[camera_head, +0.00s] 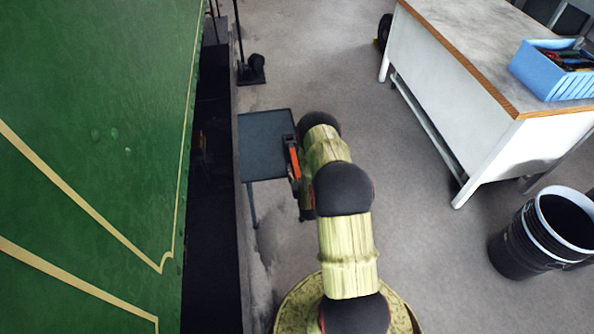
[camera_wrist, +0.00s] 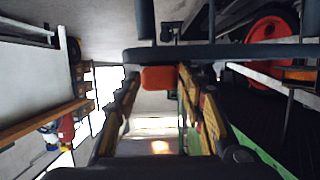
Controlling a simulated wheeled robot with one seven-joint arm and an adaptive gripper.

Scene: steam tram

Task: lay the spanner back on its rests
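My gripper (camera_wrist: 157,90) is at the right edge of a small dark stand (camera_head: 262,158), mostly hidden by my arm in the head view. In the wrist view, which is upside down, its two fingers stand well apart. An orange-red block-like thing (camera_wrist: 158,78) shows between the fingertips, close to the stand's dark top, with a small gap to each finger. I cannot tell whether it is part of the spanner. No clear spanner shape and no rests can be made out. In the head view an orange strip shows beside my wrist.
A green tram side (camera_head: 100,130) with a dark gap below it runs along the left. A white workbench (camera_head: 455,95) with a wooden edge stands at the right, bearing a blue crate (camera_head: 540,82) of tools. A black bin (camera_head: 525,245) stands lower right. Floor between is clear.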

